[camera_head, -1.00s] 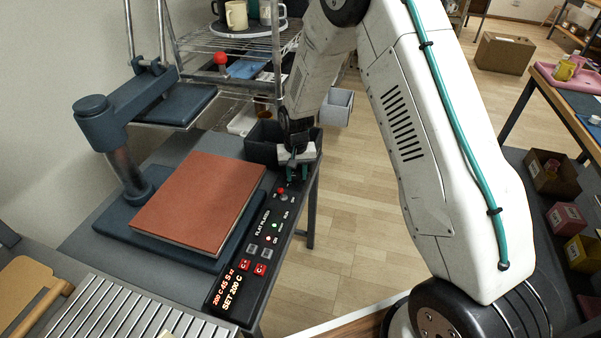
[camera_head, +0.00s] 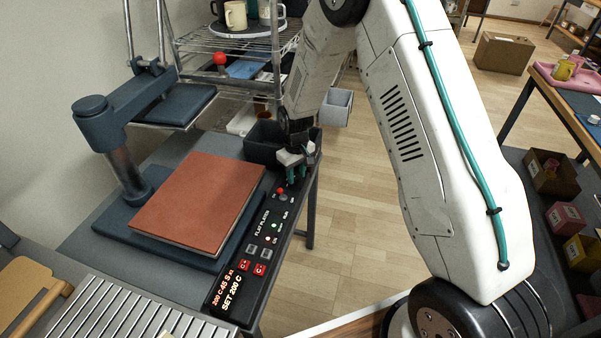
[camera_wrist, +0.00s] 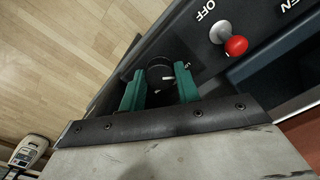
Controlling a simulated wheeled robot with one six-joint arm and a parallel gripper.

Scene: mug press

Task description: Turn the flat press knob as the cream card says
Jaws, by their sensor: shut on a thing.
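My gripper (camera_head: 297,174) reaches down over the far end of the black control panel (camera_head: 228,309) beside the flat press. In the wrist view, the green fingers of my gripper (camera_wrist: 160,80) are shut on a round black knob (camera_wrist: 160,70), one finger on each side. A short pale mark shows on the knob's face. In the head view the knob is hidden by the fingers. The press has a red-brown flat pad (camera_head: 198,200) on a dark blue base. The panel's display reads 200 C, 45 S, SET 200 C. I cannot make out a cream card.
A red-tipped toggle switch (camera_wrist: 236,45) marked OFF stands close to the knob. A dark grey bin (camera_head: 262,150) sits just behind my gripper. A wire rack (camera_head: 190,42) with mugs stands at the back. The floor right of the panel is clear.

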